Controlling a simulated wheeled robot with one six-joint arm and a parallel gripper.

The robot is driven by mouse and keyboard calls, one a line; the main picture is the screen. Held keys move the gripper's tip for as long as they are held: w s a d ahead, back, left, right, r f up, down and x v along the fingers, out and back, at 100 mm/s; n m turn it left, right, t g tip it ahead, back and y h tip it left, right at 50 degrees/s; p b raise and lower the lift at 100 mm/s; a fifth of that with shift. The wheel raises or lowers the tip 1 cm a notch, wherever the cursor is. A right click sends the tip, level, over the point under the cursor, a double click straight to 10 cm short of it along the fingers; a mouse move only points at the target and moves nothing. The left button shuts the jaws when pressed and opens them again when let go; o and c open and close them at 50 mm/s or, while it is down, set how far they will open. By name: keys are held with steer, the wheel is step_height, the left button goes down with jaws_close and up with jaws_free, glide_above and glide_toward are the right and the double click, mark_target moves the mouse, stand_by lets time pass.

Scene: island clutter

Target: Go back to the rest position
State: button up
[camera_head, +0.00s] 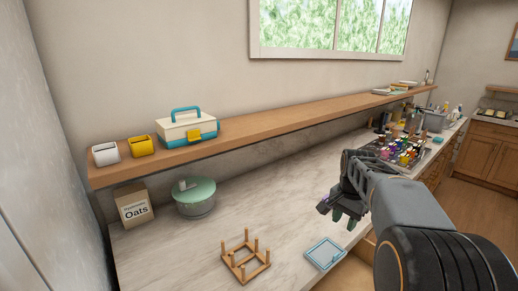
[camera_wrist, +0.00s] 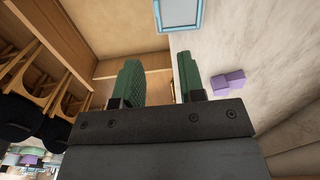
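My gripper (camera_head: 338,210) is above the marble counter's front edge, right of centre in the head view. In the wrist view its two green-padded fingers (camera_wrist: 161,78) stand apart with nothing between them. My arm reaches in from the lower right.
A light-blue tray (camera_head: 325,253), a wooden peg rack (camera_head: 246,262), a green-lidded pot (camera_head: 195,197) and an oats box (camera_head: 134,206) stand on the counter. A wooden shelf (camera_head: 270,117) runs above. Bottles and clutter (camera_head: 400,150) crowd the far right. The middle counter is clear.

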steer(key=s+a+f+n+t, duration=0.1)
steer(key=s+a+f+n, duration=0.1)
steer(key=s+a+n, duration=0.3)
steer(key=s+a+f+n+t, duration=0.2)
steer(key=s+a+n, duration=0.4)
steer(key=s, duration=0.5)
steer(key=shift+a+f+t, duration=0.3)
steer(key=shift+a+f, duration=0.05)
steer(key=shift+a, duration=0.35)
